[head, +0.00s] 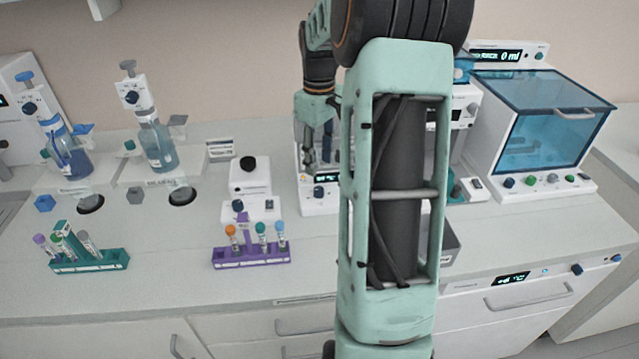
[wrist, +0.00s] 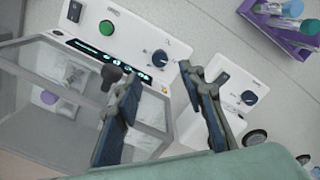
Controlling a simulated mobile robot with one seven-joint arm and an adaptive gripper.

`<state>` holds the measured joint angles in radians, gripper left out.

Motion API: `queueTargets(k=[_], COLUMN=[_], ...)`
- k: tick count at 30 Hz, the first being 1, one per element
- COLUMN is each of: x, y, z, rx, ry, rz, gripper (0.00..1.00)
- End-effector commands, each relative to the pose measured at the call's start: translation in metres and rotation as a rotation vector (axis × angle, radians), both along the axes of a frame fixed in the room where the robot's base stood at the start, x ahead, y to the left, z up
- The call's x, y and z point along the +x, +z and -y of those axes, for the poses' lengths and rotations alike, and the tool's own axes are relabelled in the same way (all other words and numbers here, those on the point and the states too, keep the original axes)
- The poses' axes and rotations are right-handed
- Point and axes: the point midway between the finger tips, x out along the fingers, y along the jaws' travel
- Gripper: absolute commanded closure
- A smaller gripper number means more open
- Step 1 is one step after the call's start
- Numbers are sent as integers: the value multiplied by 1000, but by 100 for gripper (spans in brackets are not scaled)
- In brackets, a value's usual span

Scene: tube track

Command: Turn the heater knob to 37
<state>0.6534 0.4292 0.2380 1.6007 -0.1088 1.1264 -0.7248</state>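The heater, a white unit with a clear lid, lies in the left half of the wrist view; its front panel (wrist: 98,50) carries a lit display (wrist: 115,60) too small to read. Its dark blue knob (wrist: 160,57) with a pale pointer line sits on that panel beside the display. My gripper (wrist: 163,76) is open and empty, one finger on each side of the knob in the picture; I see no contact, and the gap in depth is unclear. In the head view my gripper (head: 318,145) hangs over the heater (head: 319,206), which my arm partly hides.
A smaller white device with a blue knob (wrist: 248,97) stands close right of the heater in the wrist view. In the head view, a purple tube rack (head: 250,258) and a green rack (head: 90,263) stand at the left. A blue-lidded cabinet (head: 545,125) stands right.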

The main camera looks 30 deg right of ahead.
Motion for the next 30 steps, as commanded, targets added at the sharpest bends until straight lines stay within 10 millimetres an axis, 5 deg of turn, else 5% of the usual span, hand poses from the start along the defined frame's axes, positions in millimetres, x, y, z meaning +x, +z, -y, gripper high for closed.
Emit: queueTargets(k=[13, 26, 30], x=[0, 0, 0], y=[-78, -89, -89], z=[0, 0, 0], rx=[0, -2, -2], ry=[0, 0, 0], rz=[-1, 2, 2], gripper=[63, 63, 77])
